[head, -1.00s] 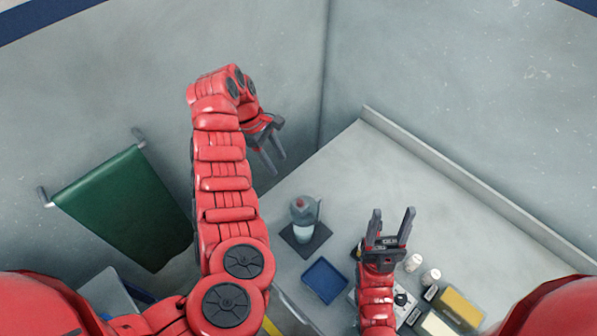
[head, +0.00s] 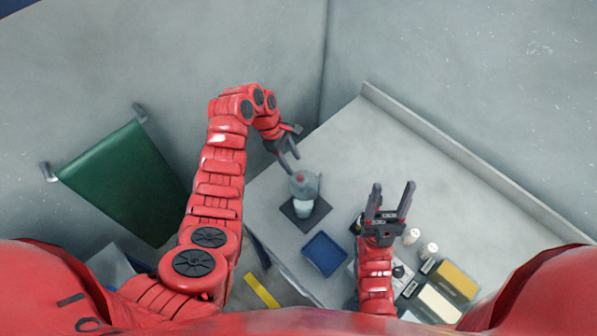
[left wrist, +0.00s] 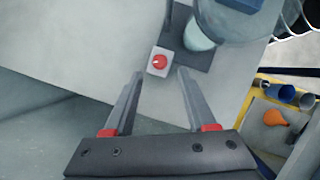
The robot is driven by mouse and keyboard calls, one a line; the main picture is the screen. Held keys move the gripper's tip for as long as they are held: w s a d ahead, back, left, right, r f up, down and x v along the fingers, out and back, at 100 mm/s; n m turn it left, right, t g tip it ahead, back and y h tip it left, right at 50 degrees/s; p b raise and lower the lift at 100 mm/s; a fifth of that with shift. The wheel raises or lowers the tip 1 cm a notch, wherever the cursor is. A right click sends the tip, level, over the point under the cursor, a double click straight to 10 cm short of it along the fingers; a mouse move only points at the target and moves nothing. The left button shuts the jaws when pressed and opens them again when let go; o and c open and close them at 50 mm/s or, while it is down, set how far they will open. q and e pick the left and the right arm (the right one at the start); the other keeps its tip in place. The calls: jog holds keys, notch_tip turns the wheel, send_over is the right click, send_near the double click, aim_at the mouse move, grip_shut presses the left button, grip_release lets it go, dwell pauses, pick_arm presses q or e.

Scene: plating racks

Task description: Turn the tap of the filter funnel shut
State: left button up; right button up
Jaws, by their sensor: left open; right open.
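The filter funnel (head: 305,184) is a translucent grey vessel with a pale lower part, standing on a dark square mat (head: 314,219). In the left wrist view part of its clear body (left wrist: 240,22) shows at the top right. A red round knob on a pale square block, which looks like the tap (left wrist: 159,61), sits between and just beyond my left fingertips. My left gripper (head: 293,150) is open beside the funnel's upper left; it also shows in the left wrist view (left wrist: 160,74), with nothing between its fingers. My right gripper (head: 393,187) is open and empty, right of the funnel.
A blue tray (head: 325,254) lies in front of the mat. White small jars (head: 429,250) and yellow and cream blocks (head: 458,281) lie at the right. A raised edge (head: 470,165) bounds the bench. A green cloth (head: 125,185) hangs at the left.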

pick_arm(q)
jog(key=x, duration=0.6)
jog(key=shift+f, duration=0.2)
grip_shut()
jog(key=shift+w, duration=0.1)
